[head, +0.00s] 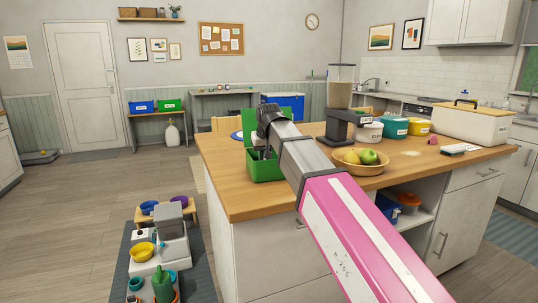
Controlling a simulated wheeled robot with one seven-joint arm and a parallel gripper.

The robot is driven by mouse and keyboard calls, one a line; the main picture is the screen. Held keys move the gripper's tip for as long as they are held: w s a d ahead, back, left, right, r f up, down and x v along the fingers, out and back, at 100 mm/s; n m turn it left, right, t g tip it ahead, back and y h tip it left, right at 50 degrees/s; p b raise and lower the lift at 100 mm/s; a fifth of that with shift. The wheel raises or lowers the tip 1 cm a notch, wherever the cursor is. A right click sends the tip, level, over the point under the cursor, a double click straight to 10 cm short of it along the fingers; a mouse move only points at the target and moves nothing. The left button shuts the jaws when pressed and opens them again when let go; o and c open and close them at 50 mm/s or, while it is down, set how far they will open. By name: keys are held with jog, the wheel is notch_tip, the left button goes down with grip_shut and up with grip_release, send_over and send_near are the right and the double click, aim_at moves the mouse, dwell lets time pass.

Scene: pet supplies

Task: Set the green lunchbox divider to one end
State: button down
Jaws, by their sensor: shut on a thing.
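The green lunchbox (268,171) stands open near the left end of the wooden island top, with its green lid (232,128) raised behind it. My pink and grey arm reaches across the island to it. My gripper (265,153) points down into the box and is shut on the divider. The divider itself is too small and too hidden by the gripper and the box's front wall to make out. Which part of the box it stands in cannot be told.
A blue-rimmed plate (237,135) lies behind the lunchbox. A fruit bowl (360,165) and a dark dispenser with a clear hopper (341,90) stand to its right. Several tubs and a large cream bin (471,123) stand farther right. The island's front-left corner is clear.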

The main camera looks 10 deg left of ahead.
jog(key=c, duration=1.2)
grip_release()
jog(key=shift+o, duration=0.2)
jog(key=v, duration=1)
jog(key=shift+s+r, duration=0.25)
jog(key=shift+r, duration=0.1)
jog(key=shift+d, duration=0.15)
